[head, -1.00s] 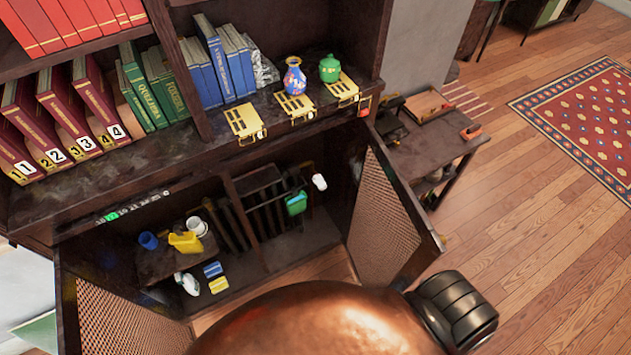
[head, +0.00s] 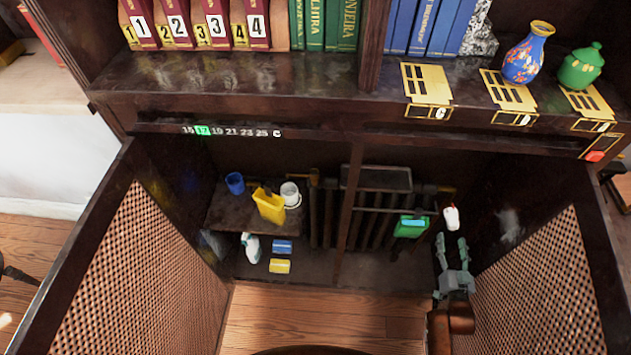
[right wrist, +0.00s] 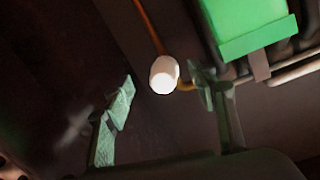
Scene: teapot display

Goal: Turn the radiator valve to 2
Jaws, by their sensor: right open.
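The white radiator valve knob (head: 451,218) is at the right end of the dark radiator (head: 375,205), inside the open cabinet. My right gripper (head: 451,250) is open just below and in front of the knob in the head view. In the right wrist view the knob (right wrist: 164,75) shows ahead, between the two fingertips (right wrist: 160,82) and nearer the right one. I see no contact, and no numbers on the knob are readable. My left gripper is not in view.
A green container (head: 411,227) hangs on the radiator left of the knob. The open mesh doors (head: 535,270) flank the cabinet. A shelf with a yellow jug (head: 268,205) and cups is at left. A blue vase (head: 528,55) and green jar (head: 581,68) stand above.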

